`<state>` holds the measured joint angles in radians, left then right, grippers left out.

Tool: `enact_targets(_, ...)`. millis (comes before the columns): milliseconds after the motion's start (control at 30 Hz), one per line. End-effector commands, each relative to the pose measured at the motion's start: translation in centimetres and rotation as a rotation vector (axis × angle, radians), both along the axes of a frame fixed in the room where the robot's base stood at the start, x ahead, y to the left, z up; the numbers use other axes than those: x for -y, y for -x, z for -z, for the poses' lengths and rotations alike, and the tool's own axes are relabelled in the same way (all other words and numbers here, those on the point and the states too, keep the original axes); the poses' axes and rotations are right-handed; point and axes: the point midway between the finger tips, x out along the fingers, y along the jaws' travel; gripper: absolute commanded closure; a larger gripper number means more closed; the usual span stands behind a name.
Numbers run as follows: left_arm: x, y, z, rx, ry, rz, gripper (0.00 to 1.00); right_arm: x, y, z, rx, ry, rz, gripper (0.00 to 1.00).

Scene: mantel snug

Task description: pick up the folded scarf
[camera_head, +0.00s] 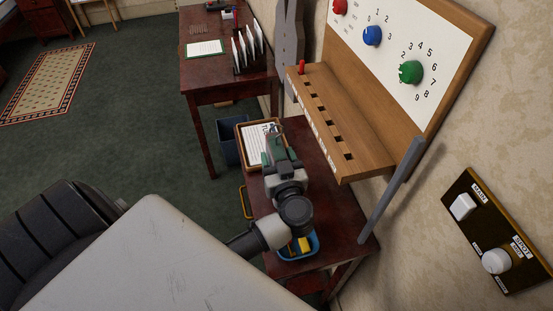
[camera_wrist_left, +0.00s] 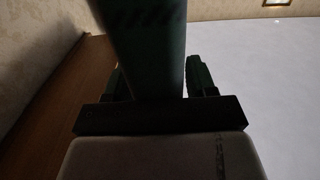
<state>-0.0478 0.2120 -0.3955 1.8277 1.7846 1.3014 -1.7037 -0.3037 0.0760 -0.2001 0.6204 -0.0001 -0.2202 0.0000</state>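My left gripper (camera_head: 274,140) is over the dark red side table, beside the tray of papers. In the left wrist view, its two green fingers (camera_wrist_left: 150,75) stand on either side of a dark grey-green slab with dark hatch marks near its far end. I take this slab to be the folded scarf (camera_wrist_left: 150,45); it fills the space between the fingers. In the head view, only a small greyish part shows between the fingers, and the wrist hides much of the rest. My right gripper is not in view.
A wooden tray with papers (camera_head: 253,150) and a blue bin with yellow items (camera_head: 299,250) are close to my left arm. A slotted wooden shelf with a dial board (camera_head: 365,140) overhangs at right. A grey bar (camera_head: 391,190) leans beside it. A desk (camera_head: 215,72) stands behind.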

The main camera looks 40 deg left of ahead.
Motion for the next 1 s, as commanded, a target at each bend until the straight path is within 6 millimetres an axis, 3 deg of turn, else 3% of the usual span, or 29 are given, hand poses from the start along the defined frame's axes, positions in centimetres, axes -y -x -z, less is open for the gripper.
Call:
enact_targets(33,0.0,0.0,0.0,0.000,0.000,0.000,0.52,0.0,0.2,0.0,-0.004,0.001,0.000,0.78)
enact_targets(367,0.0,0.0,0.0,0.000,0.000,0.000,1.00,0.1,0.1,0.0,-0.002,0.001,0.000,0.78)
enact_targets(667,0.1,0.0,-0.7,0.004,0.002,0.000,1.00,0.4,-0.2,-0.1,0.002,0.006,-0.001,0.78)
enact_targets(1000,0.0,0.0,-7.1,0.007,0.002,0.000,1.00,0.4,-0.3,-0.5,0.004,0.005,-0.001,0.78)
